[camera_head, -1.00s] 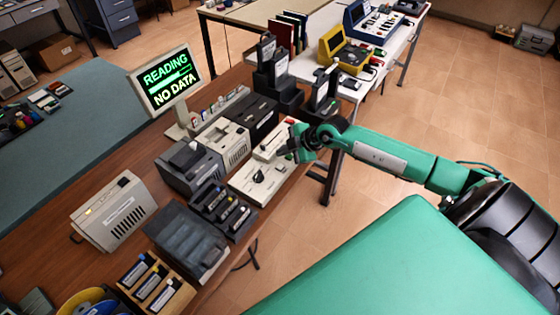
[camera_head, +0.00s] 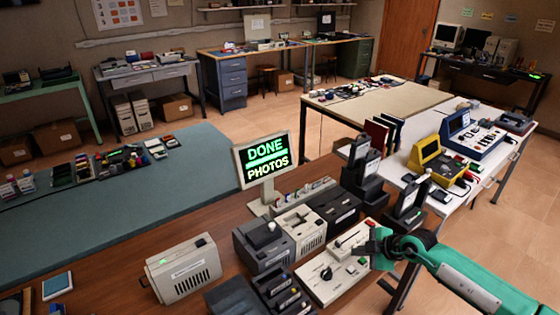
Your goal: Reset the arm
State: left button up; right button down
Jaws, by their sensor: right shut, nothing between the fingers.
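My right arm (camera_head: 462,272) is green and comes in from the lower right over the floor. Its right gripper (camera_head: 374,246) is at the right end of the white control panel (camera_head: 320,291), near a green button (camera_head: 363,261); I cannot tell whether it touches the panel. The gripper is shut and empty. The panel has a black knob (camera_head: 327,273) and stands on the brown workbench. A small monitor (camera_head: 264,160) behind it reads "DONE PHOTOS". My left gripper is not in view.
Grey and white boxes (camera_head: 303,229) and black stands (camera_head: 405,210) crowd the bench around the panel. A beige box (camera_head: 183,269) stands to the left. A white table (camera_head: 495,150) with yellow and blue devices is at the right. Open floor (camera_head: 512,220) lies beside the arm.

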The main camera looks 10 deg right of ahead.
jog(key=shift+a, duration=0.3)
jog(key=s+a+r+m+t+y, duration=0.3)
jog(key=a+r+m+t, duration=0.2)
jog(key=a+r+t, duration=0.6)
jog(key=s+d+f+m+g+h, duration=0.55)
jog(key=s+m+h, duration=0.35)
jog(key=m+h, duration=0.25)
jog(key=s+a+f+n+g+y, duration=0.15)
jog(key=s+a+f+g, duration=0.3)
jog(key=s, duration=0.45)
jog(key=s+a+f+n+g+y, duration=0.15)
jog(key=s+a+f+g, duration=0.3)
jog(key=s, duration=0.45)
notch_tip(320, 180, down, 32)
jog(key=s+d+g, duration=0.1)
jog(key=s+g, duration=0.1)
jog(key=s+d+f+g, duration=0.1)
jog(key=s+d+f, duration=0.2)
jog(key=s+f, duration=1.5)
jog(key=shift+d, duration=0.2)
